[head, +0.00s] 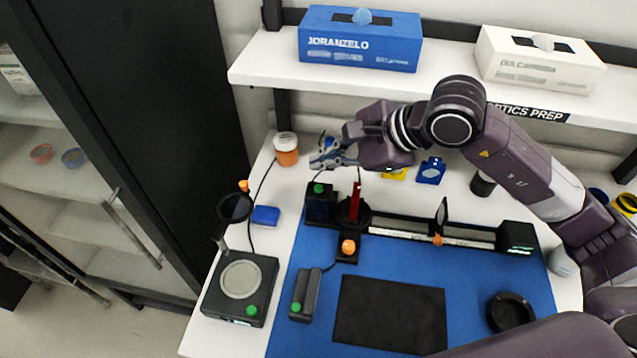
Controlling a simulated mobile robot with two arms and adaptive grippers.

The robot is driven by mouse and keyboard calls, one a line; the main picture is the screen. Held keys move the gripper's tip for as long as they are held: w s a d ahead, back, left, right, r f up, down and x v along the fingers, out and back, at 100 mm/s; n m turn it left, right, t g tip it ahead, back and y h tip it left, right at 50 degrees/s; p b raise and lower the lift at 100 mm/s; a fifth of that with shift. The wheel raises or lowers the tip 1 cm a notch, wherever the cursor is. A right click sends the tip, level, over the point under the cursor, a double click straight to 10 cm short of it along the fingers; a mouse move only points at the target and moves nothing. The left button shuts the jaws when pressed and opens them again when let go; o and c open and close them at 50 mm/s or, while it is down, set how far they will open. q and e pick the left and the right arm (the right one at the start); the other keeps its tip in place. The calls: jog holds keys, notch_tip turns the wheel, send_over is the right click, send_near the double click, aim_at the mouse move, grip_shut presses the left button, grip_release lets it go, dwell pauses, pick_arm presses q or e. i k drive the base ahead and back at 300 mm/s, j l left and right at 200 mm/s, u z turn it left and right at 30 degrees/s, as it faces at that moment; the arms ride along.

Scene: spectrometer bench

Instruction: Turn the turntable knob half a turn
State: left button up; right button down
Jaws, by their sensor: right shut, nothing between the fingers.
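An optical rail (470,236) lies on a blue mat (405,268). Near its left end is a dark round turntable (343,218) with an upright red piece (356,200) on it. An orange knob (348,246) sits on a black block just in front of the turntable; it looks like the turntable knob. My right gripper (318,163) is shut and empty. It points left, behind the turntable and above the back of the bench, clear of the knob. My left gripper is not in view.
A black box with a green button (319,200) stands left of the turntable. A lens holder (442,214) and another black box (517,237) are on the right. An orange-labelled jar (286,150) is behind. The shelf (270,65) overhangs the back.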

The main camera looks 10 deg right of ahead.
aim_at(348, 248)
jog(key=k, duration=2)
